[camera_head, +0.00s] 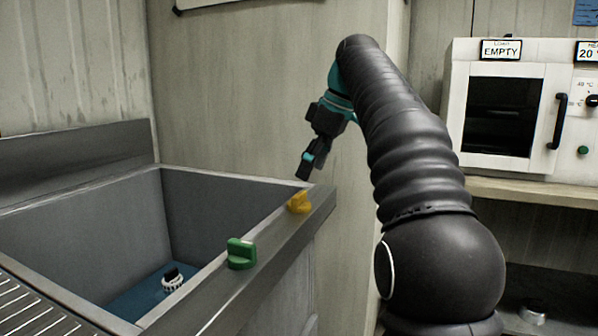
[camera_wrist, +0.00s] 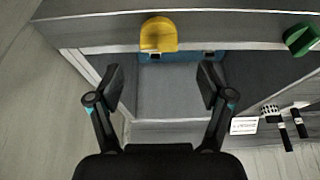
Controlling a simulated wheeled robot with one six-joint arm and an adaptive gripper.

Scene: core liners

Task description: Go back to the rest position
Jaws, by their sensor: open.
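My gripper (camera_head: 306,166) hangs at the end of my raised arm, near the right end of the sink's front rim and a little above it. In the wrist view my gripper (camera_wrist: 160,88) shows both fingers spread wide with nothing between them. A yellow knob (camera_head: 300,202) sits on the sink's rim just below my gripper; it also shows in the wrist view (camera_wrist: 158,35), beyond the fingertips and apart from them.
A green knob (camera_head: 241,253) sits further along the rim of the metal sink (camera_head: 318,205). A white and black object (camera_head: 172,281) lies in the basin. A white oven (camera_head: 455,100) labelled EMPTY stands on a shelf (camera_head: 530,190) at right.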

